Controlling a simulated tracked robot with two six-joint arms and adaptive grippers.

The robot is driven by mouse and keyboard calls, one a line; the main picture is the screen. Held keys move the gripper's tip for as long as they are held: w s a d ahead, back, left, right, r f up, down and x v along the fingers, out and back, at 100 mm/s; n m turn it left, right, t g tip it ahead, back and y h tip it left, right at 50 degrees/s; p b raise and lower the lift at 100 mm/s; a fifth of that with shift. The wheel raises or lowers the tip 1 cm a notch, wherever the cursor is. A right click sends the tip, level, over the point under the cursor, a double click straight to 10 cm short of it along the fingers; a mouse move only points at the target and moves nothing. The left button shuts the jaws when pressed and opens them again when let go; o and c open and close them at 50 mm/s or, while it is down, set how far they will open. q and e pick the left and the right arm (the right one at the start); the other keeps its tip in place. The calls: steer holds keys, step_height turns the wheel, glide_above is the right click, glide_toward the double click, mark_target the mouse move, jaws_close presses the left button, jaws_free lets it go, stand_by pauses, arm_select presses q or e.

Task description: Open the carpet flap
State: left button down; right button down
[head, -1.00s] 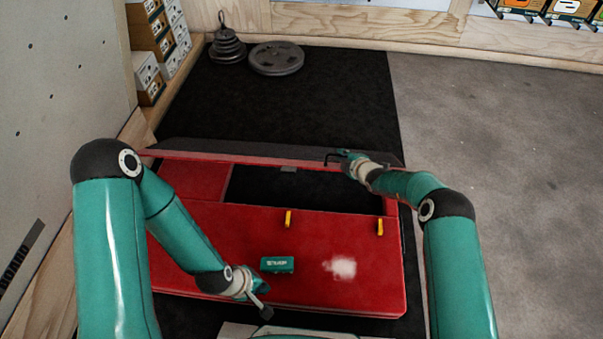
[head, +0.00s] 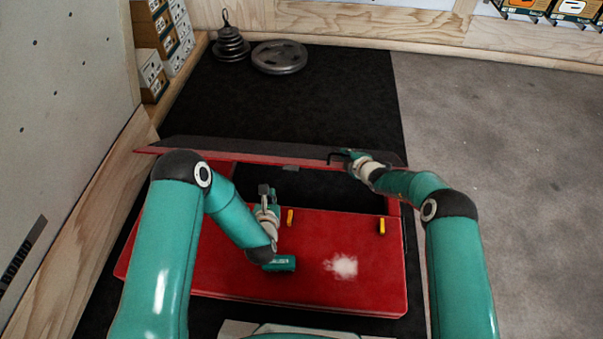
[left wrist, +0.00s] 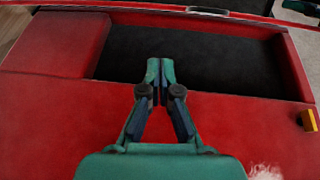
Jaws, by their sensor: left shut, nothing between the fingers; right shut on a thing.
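The red crash pad (head: 225,275) lies on the black mat. The carpet flap (head: 230,151), a dark strip with a red edge, stands along the pad's far side. Its red edge also crosses the top of the left wrist view (left wrist: 120,10). In front of it the pad's dark carpeted area (head: 325,190) is uncovered. My right gripper (head: 338,157) is shut on the flap's edge, toward its right end. My left gripper (head: 265,190) is shut and empty over the pad; in the left wrist view its fingertips (left wrist: 160,70) are together before the dark area.
Two yellow tabs (head: 290,217) (head: 382,226) and a white chalk patch (head: 342,266) are on the pad. Weight plates (head: 279,57) lie on the mat behind. A wooden wall edge borders the left; grey floor is clear at right.

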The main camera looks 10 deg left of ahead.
arm_select(q)
steer(key=d+f+h, duration=0.1)
steer(key=d+f, duration=0.2)
steer(key=d, duration=0.5)
steer(key=w, duration=1.1)
steer(key=shift+m, duration=0.4)
steer(key=shift+w, duration=0.1)
